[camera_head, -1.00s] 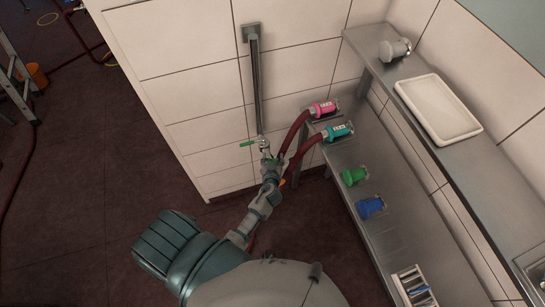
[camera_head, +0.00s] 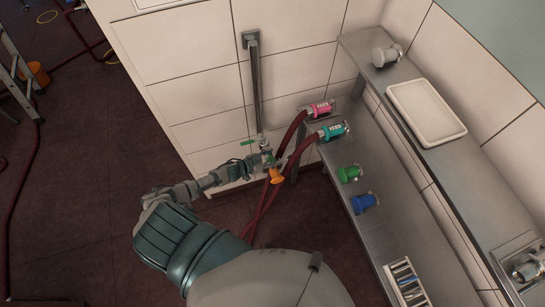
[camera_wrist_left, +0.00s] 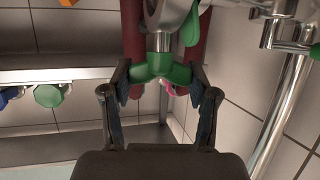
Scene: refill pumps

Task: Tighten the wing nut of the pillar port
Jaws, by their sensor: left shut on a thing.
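The pillar (camera_head: 255,85) is a vertical metal pipe on the tiled wall, with the port fittings at its lower end. A green lever (camera_head: 248,143) sticks out to the left there. My left gripper (camera_head: 263,160) is at these fittings, its arm coming in from the left. In the left wrist view its two fingers (camera_wrist_left: 162,82) sit on either side of the green wing nut (camera_wrist_left: 160,70) and are shut on it. The nut sits on a metal stem, with dark red hose behind. My right gripper is not in view.
An orange piece (camera_head: 275,176) is just below the gripper. A white tray (camera_head: 427,112) rests on the upper ledge.

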